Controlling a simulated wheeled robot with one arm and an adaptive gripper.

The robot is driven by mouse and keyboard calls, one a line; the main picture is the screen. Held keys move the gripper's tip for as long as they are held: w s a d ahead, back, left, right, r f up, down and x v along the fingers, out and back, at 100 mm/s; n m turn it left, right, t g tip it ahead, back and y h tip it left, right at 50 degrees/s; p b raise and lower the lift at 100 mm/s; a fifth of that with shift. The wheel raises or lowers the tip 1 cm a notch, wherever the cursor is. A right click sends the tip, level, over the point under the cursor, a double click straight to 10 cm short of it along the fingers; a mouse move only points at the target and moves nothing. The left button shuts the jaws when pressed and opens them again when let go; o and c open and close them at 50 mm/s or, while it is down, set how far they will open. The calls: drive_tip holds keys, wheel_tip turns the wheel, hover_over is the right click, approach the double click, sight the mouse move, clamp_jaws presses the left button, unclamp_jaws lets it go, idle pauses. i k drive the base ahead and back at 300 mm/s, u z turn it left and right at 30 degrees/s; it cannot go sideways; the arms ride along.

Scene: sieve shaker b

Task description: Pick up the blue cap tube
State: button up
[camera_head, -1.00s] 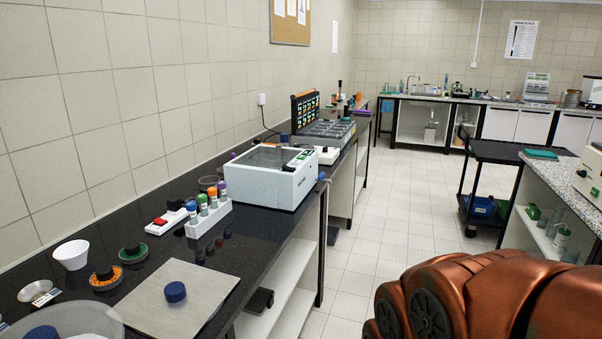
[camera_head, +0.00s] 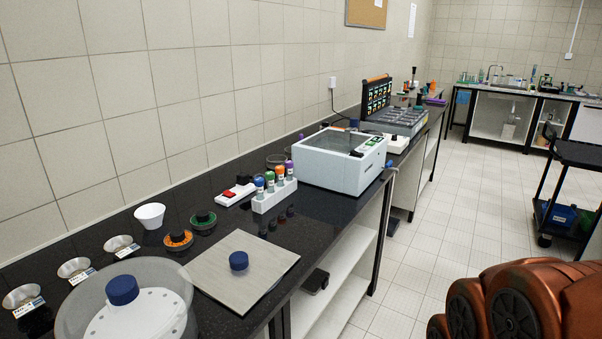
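The blue cap tube (camera_head: 259,187) stands upright in a white rack (camera_head: 275,199) on the black bench. It is at the left end of a row of tubes with green, orange and purple caps. The rack hides its lower part. My gripper is not in view; only copper-coloured parts of my own body show at the lower right.
A white machine (camera_head: 342,160) stands right behind the rack. A red-switch power strip (camera_head: 234,191) lies to its left. In front are a grey plate (camera_head: 240,283) with a blue knob and a clear round bowl (camera_head: 70,314).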

sight(258, 183)
drive_tip(key=z, duration=0.5)
drive_tip(key=i, duration=2.65)
drive_tip(key=u, duration=3.65)
